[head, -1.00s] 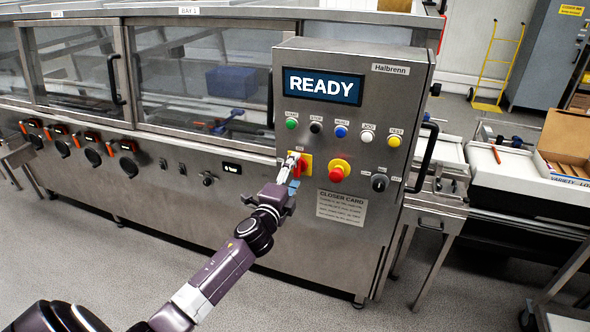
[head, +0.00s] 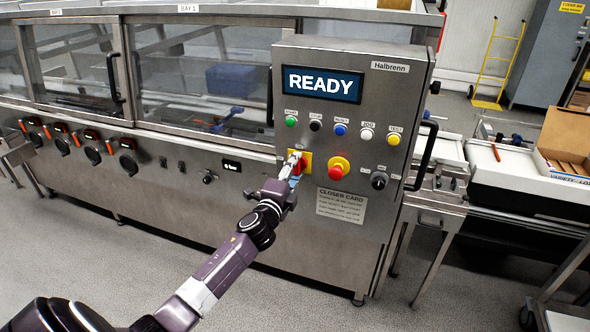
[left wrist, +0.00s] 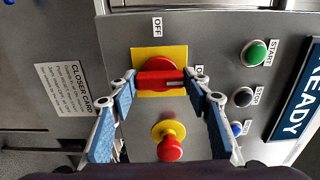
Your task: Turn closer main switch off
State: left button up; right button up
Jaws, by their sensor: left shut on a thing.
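The main switch is a red rotary handle on a yellow plate (head: 306,157) on the closer's control panel, below the READY screen. In the left wrist view the red handle (left wrist: 158,80) lies between the fingertips, lengthwise from one to the other. An OFF label is above the plate and a partly hidden ON label is to its right; the handle lies in line with ON. My left gripper (head: 293,166) is shut on the handle; it also shows in the left wrist view (left wrist: 164,82). My right gripper is not in view.
A red emergency button on a yellow collar (head: 339,169) is close beside the switch. A row of coloured buttons (head: 341,130) is above, a black knob (head: 380,180) to the right. A door handle (head: 426,157) sticks out at the panel's right edge.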

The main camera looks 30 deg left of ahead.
pick_arm(q)
jog(key=shift+n, duration=0.3)
jog(key=shift+f, duration=0.1)
jog(key=n, duration=0.2)
jog(key=shift+n, duration=0.4)
jog(key=n, duration=0.4)
jog(key=n+p, duration=0.1)
jog(key=n, duration=0.4)
jog(key=shift+n, duration=0.4)
jog(key=shift+n+p, duration=0.35)
jog(key=shift+n, duration=1.95)
jog(key=shift+f, duration=0.1)
